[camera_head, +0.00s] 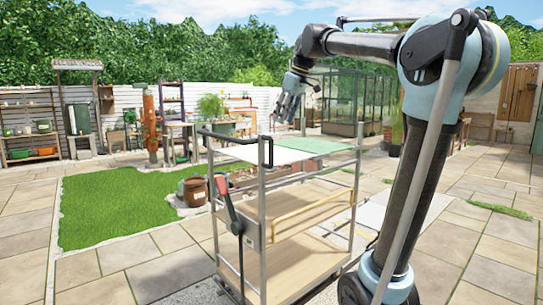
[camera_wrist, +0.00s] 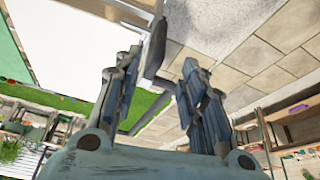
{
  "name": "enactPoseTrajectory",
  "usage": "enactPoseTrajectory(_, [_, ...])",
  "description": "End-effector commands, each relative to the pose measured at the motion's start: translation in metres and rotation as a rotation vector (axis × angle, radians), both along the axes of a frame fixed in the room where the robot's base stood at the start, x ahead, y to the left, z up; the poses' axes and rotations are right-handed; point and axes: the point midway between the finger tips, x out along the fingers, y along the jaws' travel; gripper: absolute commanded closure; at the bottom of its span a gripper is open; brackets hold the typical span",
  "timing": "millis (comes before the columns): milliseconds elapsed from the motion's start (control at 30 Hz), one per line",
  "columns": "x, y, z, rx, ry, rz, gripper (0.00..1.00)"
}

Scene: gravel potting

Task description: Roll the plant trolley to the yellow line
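The plant trolley (camera_head: 262,215) stands upright in the middle of the head view, with a grey metal frame and pale wooden shelves. A black handle (camera_head: 265,150) sits at its near top edge. My gripper (camera_head: 287,108) is above the trolley top, fingers angled down. In the wrist view its fingers (camera_wrist: 158,68) are spread apart, with nothing clasped. A dark bar (camera_wrist: 154,50), probably the trolley handle, shows between and beyond the fingertips; I cannot tell whether they touch it. A red lever (camera_head: 226,197) is on the trolley's left side. No yellow line on the ground is visible.
White and green panels (camera_head: 312,146) cover the trolley top. A lawn (camera_head: 115,205) and a brown pot (camera_head: 195,191) lie to the left. Paving (camera_head: 490,235) is open at right. Potting benches (camera_head: 30,148) and a greenhouse (camera_head: 350,97) stand behind.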

Motion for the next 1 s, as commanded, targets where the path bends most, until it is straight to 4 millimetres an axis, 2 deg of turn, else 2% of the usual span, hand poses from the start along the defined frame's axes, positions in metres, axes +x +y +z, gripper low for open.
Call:
enactPoseTrajectory(700, [0.025, 0.039, -0.113, -0.001, 0.001, -0.001, 0.62])
enactPoseTrajectory(1000, [0.033, 0.05, -0.147, -0.001, 0.001, -0.001, 0.62])
